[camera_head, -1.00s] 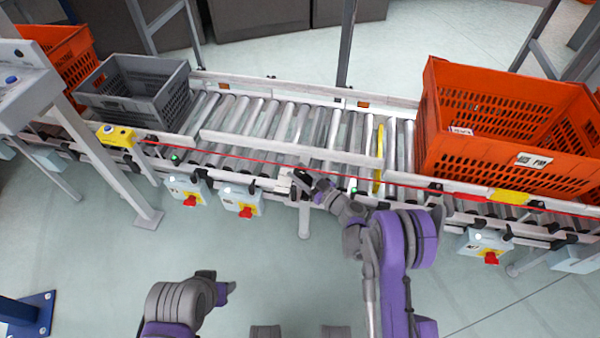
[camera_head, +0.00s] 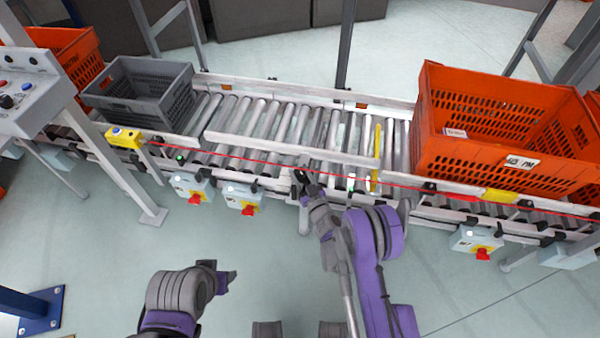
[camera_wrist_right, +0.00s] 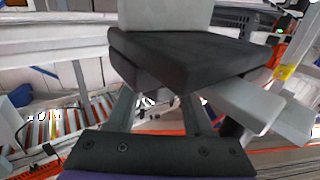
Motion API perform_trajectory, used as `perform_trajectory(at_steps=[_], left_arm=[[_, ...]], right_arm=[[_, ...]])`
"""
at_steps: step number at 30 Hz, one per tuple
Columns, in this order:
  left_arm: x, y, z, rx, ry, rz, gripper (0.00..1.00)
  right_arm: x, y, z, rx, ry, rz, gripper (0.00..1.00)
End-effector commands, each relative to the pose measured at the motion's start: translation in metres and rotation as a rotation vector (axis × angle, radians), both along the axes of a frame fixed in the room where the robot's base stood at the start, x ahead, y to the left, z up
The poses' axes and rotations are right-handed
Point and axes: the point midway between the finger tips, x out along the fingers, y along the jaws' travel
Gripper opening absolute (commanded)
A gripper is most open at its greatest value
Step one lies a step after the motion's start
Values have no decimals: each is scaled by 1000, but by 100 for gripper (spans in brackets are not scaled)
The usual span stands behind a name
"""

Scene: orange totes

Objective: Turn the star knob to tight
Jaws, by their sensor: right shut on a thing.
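My right gripper (camera_head: 301,176) is at the near side rail of the roller conveyor (camera_head: 265,160), reaching in from below right. It is shut on what I take to be the star knob, which is mostly hidden by the fingers in the head view. In the right wrist view, a dark block (camera_wrist_right: 185,55) and pale grey parts fill the middle, close to the camera; the knob's shape and markings cannot be read there. My left gripper (camera_head: 222,277) is low in the head view, over the floor, away from the conveyor; its finger gap is not clear.
An orange tote (camera_head: 475,155) stands on the conveyor at right. A grey crate (camera_head: 125,105) and another orange tote (camera_head: 58,50) are at left. Light blue boxes with red switches (camera_head: 248,210) hang below the near rail. The floor in front is clear.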

Motion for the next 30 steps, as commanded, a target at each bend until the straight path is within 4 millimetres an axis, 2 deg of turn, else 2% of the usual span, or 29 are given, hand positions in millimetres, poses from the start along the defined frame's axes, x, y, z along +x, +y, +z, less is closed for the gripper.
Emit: perform_trajectory(at_steps=[6, 7, 11, 24, 30], left_arm=[[0, 0, 0, 0, 0, 0, 50], [0, 0, 0, 0, 0, 0, 50], [0, 0, 0, 0, 0, 0, 50], [0, 0, -1, 0, 0, 0, 50], [1, 0, -14, 0, 5, 0, 50]], right_arm=[[0, 0, 0, 0, -1, 1, 0], [0, 0, 0, 0, -1, 2, 57], [0, 0, 0, 0, -1, 2, 80], [0, 2, 0, 1, -2, 7, 82], [0, 1, -3, 0, -1, 47, 82]])
